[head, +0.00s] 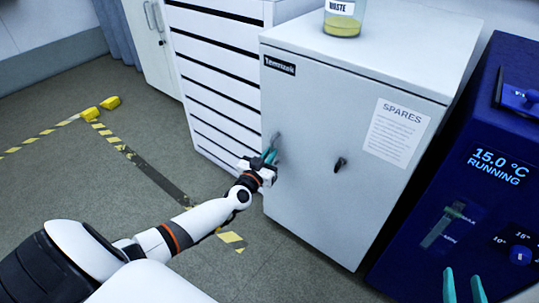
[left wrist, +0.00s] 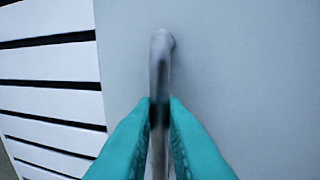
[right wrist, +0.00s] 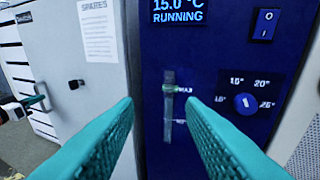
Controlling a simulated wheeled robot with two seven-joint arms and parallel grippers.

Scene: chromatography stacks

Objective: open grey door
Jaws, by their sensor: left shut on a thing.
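The grey door (head: 325,175) is the front of a grey cabinet with a "SPARES" sheet on it. It looks flush with the cabinet. Its metal handle (head: 275,139) is on the left side of the door. My left gripper (head: 269,156) is shut on the handle; in the left wrist view the teal fingers clasp the vertical bar (left wrist: 160,95) from both sides. A dark latch or lock (head: 340,163) sits further right on the door. My right gripper (head: 463,288) is open and empty, in front of the blue unit, with its fingers apart in the right wrist view (right wrist: 163,115).
A jar labelled "WASTE" (head: 343,18) with yellow liquid stands on the cabinet top. A white drawer stack (head: 222,75) stands close on the left. A blue unit (head: 480,190) reading 15.0 °C stands on the right. The floor at left is open, with striped tape.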

